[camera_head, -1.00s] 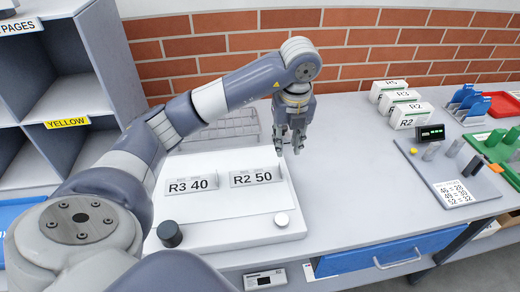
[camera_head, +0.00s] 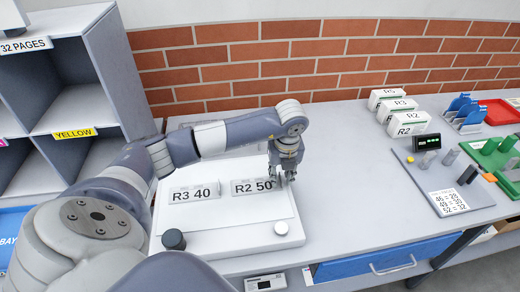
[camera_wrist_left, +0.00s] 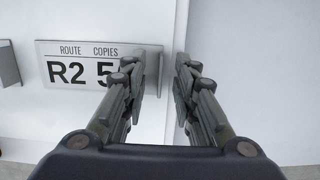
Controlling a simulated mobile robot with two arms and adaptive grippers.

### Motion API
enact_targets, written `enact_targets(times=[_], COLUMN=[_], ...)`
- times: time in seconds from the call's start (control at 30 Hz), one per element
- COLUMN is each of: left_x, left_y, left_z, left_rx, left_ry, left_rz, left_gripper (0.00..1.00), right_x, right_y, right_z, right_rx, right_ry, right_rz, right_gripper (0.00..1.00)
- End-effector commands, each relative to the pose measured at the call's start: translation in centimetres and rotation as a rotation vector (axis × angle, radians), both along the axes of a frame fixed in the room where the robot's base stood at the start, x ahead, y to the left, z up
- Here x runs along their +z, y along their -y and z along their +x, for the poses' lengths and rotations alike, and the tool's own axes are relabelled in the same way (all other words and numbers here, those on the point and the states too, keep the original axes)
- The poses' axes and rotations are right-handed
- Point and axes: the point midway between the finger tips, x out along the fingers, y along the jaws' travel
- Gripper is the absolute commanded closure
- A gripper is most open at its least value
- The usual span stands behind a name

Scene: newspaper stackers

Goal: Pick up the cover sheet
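Two small white cards stand on a white slanted board (camera_head: 225,218) in the head view: "R3 40" (camera_head: 194,194) on the left and "R2 50" (camera_head: 243,188) on the right. I cannot tell which, if either, is the cover sheet. My left gripper (camera_head: 284,178) is at the right end of the "R2 50" card. In the left wrist view, the left gripper's fingers (camera_wrist_left: 167,82) are apart with a narrow gap. The left finger overlaps the right end of the "R2 50" card (camera_wrist_left: 80,50), hiding its last digit. My right gripper is out of view.
The board has a dark knob (camera_head: 173,240) and a white button (camera_head: 281,228). Grey shelves (camera_head: 110,90) stand left. White R-labelled blocks (camera_head: 408,118) and a grey board with a display (camera_head: 427,141) stand right. The table between is clear.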

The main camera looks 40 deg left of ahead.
Motion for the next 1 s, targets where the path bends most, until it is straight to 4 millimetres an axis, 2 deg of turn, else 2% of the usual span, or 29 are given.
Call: enact_targets(times=[0.1,0.2,0.23,0.67,0.77,1.0], left_x=[0.0,0.0,0.0,0.3,1.4,6.1], left_y=[0.0,0.0,0.0,0.0,-0.1,0.0], left_z=[0.0,0.0,0.0,0.1,0.2,0.2], left_rx=[0.0,0.0,0.0,0.001,0.001,0.0], left_ry=[0.0,0.0,0.0,0.002,0.006,0.007], left_rz=[0.0,0.0,0.0,0.0,0.0,-0.001], left_gripper=[0.73,0.96,1.0,1.0,1.0,1.0], right_x=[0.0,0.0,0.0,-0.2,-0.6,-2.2], right_y=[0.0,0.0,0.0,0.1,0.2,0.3], right_z=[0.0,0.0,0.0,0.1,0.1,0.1], right_rx=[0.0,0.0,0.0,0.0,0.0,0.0], right_ry=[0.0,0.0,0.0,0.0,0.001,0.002], right_rz=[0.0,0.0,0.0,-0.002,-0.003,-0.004], right_gripper=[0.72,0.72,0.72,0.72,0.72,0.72])
